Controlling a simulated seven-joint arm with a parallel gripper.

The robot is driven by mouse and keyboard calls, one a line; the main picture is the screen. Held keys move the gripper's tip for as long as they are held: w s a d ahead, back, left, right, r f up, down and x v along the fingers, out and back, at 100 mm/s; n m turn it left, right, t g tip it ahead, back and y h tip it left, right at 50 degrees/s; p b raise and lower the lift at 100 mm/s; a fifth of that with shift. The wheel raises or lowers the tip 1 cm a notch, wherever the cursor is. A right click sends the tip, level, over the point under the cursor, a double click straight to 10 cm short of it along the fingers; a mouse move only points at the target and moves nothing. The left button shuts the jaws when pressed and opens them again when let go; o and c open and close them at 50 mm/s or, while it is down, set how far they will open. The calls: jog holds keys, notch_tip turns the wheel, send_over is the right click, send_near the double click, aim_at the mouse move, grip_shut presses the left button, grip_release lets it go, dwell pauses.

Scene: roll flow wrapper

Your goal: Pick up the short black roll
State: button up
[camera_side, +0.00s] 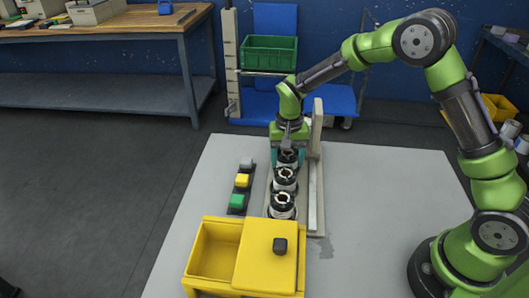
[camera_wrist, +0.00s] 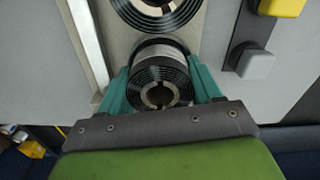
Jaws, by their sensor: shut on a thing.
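My gripper (camera_side: 289,152) is at the far end of a row of black rolls on the white table. Its teal fingers are shut on a black roll (camera_side: 288,158), one on each side. In the wrist view, my gripper (camera_wrist: 162,90) holds this black roll (camera_wrist: 157,72), whose ringed end and pale core show. In the side view it is partly hidden by my gripper. A second black roll (camera_side: 284,176) and a third black roll (camera_side: 282,203) stand nearer the camera. I cannot tell whether the held roll is lifted off its base.
A pale upright rail (camera_side: 315,160) runs close along the right of the rolls. A strip with grey, yellow and green blocks (camera_side: 242,182) lies on the left. A yellow bin (camera_side: 212,250) with a dark-knobbed lid (camera_side: 265,262) stands in front. The table (camera_side: 385,190) is clear on the right.

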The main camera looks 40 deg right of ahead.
notch_tip(320, 180, up, 18)
jog(key=s+d+f+n, duration=0.1)
jog(key=s+d+n, duration=0.3)
jog(key=s+n, duration=0.3)
jog(key=shift+s+d+f, duration=0.2)
jog(key=shift+s+d, duration=0.1)
jog(key=shift+s, duration=0.95)
